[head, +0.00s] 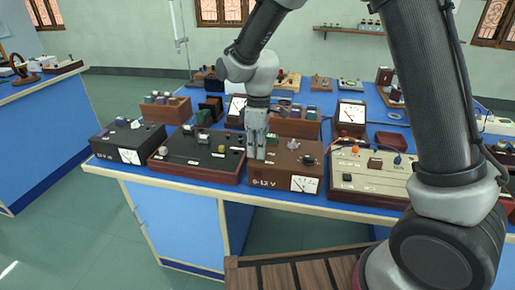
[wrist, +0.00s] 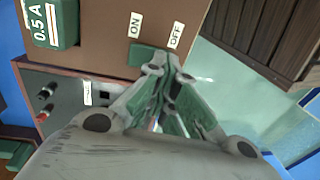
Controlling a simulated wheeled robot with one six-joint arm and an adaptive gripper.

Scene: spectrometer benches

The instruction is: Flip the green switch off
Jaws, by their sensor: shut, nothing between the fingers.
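In the head view my gripper (head: 256,156) points down at the left part of the brown box (head: 262,184) marked 0-1.2 V. It hides the switch there.
A dark panel box (head: 190,172) stands just left of the brown box, and a cream panel box (head: 345,185) stands to its right. A green block marked 0.5 A (wrist: 65,20) is in the wrist view. A slatted wooden stool (head: 300,268) stands in front of the blue bench.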

